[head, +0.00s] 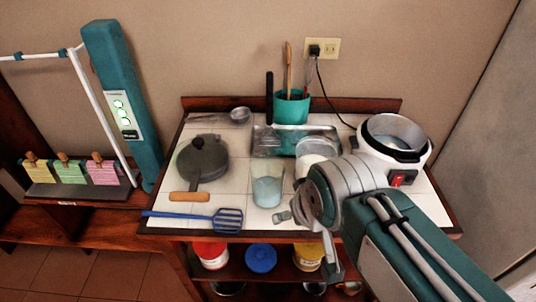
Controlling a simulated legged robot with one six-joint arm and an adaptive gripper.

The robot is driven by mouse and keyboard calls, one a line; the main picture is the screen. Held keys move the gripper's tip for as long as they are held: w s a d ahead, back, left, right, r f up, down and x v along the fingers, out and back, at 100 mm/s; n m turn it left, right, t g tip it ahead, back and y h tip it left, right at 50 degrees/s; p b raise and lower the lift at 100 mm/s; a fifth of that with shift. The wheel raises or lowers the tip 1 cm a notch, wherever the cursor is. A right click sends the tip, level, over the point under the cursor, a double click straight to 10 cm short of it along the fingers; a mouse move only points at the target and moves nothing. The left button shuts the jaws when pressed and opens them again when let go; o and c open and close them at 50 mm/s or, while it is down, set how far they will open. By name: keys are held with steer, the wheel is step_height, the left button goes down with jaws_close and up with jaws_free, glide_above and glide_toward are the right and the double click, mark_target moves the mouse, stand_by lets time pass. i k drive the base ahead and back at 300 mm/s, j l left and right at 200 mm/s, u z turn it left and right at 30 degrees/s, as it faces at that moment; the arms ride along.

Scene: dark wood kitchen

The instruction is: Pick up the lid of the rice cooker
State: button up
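The white rice cooker (374,153) stands at the right back of the tiled table, with a red switch on its front. Its top shows a dark rim around a greyish round surface (398,131); I cannot tell whether this is a lid or the open pot. My gripper (309,240) is over the table's front edge, left of and nearer than the cooker. Its two fingers look spread apart with nothing between them. My arm hides part of the table in front of the cooker.
A dark lidded pan (205,162) with a wooden handle and a blue spatula (229,219) lie at left. A glass (267,187) stands beside my gripper. A teal utensil holder (291,108) and a metal tray (265,141) are at the back. A cord hangs from the wall outlet (330,48).

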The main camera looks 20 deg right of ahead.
mark_target(204, 154)
steer(key=z, duration=1.4)
steer(key=k+j+u, duration=0.1)
steer(key=j+u, duration=0.2)
steer(key=u, duration=0.15)
steer(key=k+j+u, duration=0.1)
steer(key=j+u, duration=0.55)
steer(key=u, duration=0.2)
steer(key=i+j+z, duration=0.5)
steer(key=j, duration=0.15)
steer(key=k+l, duration=0.05)
steer(key=k, duration=0.05)
